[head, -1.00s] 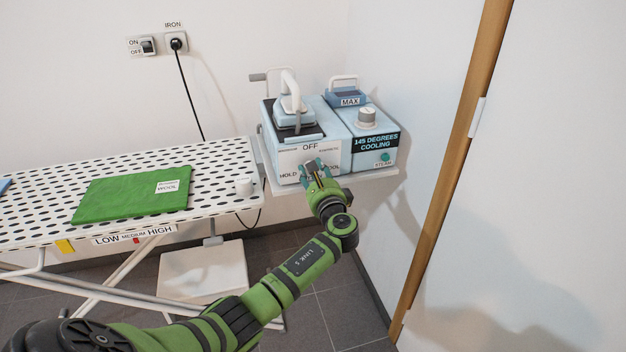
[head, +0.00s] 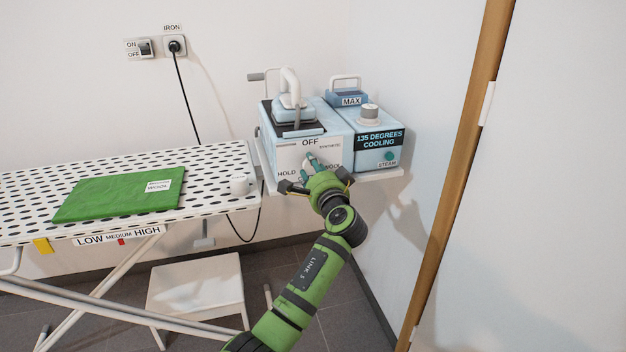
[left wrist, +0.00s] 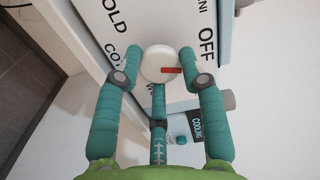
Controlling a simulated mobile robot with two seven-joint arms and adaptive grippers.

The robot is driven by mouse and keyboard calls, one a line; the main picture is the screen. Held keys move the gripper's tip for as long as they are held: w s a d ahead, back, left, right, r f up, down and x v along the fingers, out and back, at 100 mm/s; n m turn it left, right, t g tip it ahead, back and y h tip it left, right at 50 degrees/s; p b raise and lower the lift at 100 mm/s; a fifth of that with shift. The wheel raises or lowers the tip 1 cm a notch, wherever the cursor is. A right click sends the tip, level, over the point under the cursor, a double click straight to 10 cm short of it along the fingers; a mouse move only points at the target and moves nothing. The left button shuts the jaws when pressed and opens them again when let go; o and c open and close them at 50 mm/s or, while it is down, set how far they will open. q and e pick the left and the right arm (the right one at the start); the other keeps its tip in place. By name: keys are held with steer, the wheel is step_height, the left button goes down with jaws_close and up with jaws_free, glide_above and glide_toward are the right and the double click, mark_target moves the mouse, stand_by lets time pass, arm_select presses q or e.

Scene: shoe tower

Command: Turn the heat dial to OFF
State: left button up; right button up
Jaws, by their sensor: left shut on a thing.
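The heat dial (left wrist: 157,64) is a round white knob with a red mark on the front panel of the pale blue iron station (head: 298,152). In the left wrist view the red mark points right, toward the side with the OFF label (left wrist: 207,41). My left gripper (head: 310,163) is at the panel in the head view and hides most of the dial. In the left wrist view my teal fingers (left wrist: 160,80) are around the dial and shut on it. My right gripper is in neither view.
The iron (head: 292,105) rests on top of the station. Beside it, a display (head: 379,139) reads 135 degrees, cooling. The ironing board (head: 215,160) with a green cloth (head: 120,197) stands left. A wall and wooden door frame (head: 455,170) bound the right.

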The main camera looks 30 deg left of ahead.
arm_select(q)
steer(key=shift+w+d+r+n+b, duration=0.1)
steer(key=shift+d+n+b, duration=0.05)
steer(key=shift+n+b, duration=1.55)
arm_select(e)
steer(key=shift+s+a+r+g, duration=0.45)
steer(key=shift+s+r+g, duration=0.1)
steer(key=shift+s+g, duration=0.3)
arm_select(q)
steer(key=shift+r+n, duration=0.1)
steer(key=shift+n, duration=0.2)
steer(key=o, duration=1.1)
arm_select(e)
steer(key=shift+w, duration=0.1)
arm_select(q)
steer(key=v, duration=1.2)
